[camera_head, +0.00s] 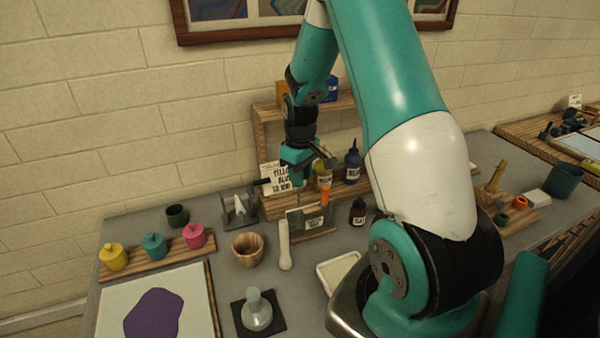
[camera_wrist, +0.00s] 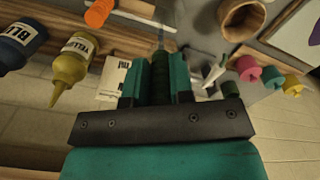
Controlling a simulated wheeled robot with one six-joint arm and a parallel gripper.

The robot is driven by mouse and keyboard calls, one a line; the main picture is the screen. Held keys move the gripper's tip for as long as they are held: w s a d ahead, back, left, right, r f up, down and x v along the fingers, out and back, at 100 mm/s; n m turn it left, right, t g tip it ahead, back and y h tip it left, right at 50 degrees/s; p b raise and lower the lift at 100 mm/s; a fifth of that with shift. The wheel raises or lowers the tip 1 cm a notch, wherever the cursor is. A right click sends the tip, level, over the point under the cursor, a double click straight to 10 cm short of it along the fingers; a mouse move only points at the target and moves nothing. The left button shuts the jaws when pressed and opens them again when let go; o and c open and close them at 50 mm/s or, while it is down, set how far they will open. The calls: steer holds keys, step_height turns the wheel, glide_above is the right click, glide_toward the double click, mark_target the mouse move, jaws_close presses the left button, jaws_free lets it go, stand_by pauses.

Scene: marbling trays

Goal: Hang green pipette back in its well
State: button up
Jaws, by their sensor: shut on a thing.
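My gripper (camera_head: 300,170) is above the rack in the head view. In the wrist view my gripper (camera_wrist: 156,83) is shut on the dark green pipette (camera_wrist: 160,77), which sits between the two teal fingers with its thin tip pointing away from the palm. In the head view I cannot clearly make out the pipette. The pipette rack (camera_head: 308,236) has a wooden base, a clear upright part and a label. An orange pipette (camera_head: 325,194) hangs at its right; its orange top also shows in the wrist view (camera_wrist: 98,12). The wells themselves are too small to tell.
A yellow bottle (camera_head: 323,180), a blue bottle (camera_head: 352,167) and a lettered card (camera_head: 276,177) stand close behind the rack. A small dark bottle (camera_head: 357,212) is right of it. A white rod (camera_head: 284,245) and a wooden bowl (camera_head: 247,251) are in front and left.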

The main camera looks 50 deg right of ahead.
step_height(320, 180, down, 9)
steer(key=b, duration=0.6)
steer(key=shift+r, duration=0.15)
stand_by(0.3)
steer(key=o, duration=0.7)
steer(key=shift+c, duration=0.2)
steer(key=shift+r, duration=0.1)
step_height(320, 180, up, 17)
steer(key=b, duration=0.2)
steer(key=shift+r+b, duration=0.15)
steer(key=shift+b, duration=0.15)
